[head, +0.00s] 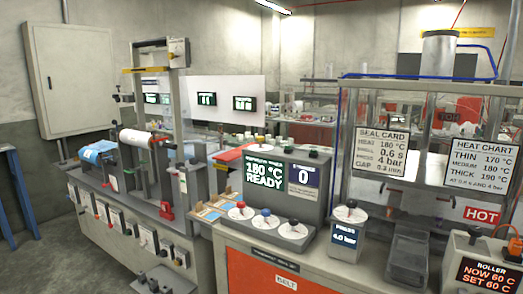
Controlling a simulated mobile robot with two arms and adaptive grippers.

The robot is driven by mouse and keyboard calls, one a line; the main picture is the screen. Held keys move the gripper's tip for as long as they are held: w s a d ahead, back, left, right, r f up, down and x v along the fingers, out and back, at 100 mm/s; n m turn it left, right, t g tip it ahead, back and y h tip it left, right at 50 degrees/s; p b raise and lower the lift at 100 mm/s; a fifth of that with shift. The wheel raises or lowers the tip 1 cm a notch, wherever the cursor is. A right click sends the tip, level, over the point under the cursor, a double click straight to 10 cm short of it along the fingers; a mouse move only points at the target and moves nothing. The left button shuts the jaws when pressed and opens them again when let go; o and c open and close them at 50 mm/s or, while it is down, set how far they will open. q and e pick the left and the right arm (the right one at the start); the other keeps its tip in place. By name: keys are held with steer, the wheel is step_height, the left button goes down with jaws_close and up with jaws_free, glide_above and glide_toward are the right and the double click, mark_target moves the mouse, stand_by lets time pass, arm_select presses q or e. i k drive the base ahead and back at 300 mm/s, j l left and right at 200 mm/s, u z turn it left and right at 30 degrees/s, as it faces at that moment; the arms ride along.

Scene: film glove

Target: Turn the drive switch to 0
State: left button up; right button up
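No label that I can read marks the drive switch. A row of white switch plates with dark handles (148,243) runs along the front of the left machine. A small grey box with dark knobs (158,281) stands at its lower end. Neither of my grippers is in view.
The left machine (120,225) carries a white roll. A pressure box (345,230) reads 4.0 bar. A glazed press frame (430,130) bears a SEAL CARD (381,155) and a HEAT CHART (480,165). A HOT sign (482,215) and a roller box (483,265) stand at right. Bare floor (40,265) lies left.

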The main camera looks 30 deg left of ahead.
mark_target(260, 139)
steer(key=i+j, duration=0.15)
steer(key=j, duration=0.2)
steer(key=i+j, duration=0.15)
steer(key=j, duration=0.25)
steer(key=i+j, duration=0.15)
steer(key=j, duration=0.2)
steer(key=i+j, duration=0.15)
steer(key=j, duration=0.25)
steer(key=i+j, duration=0.1)
steer(key=j, duration=0.25)
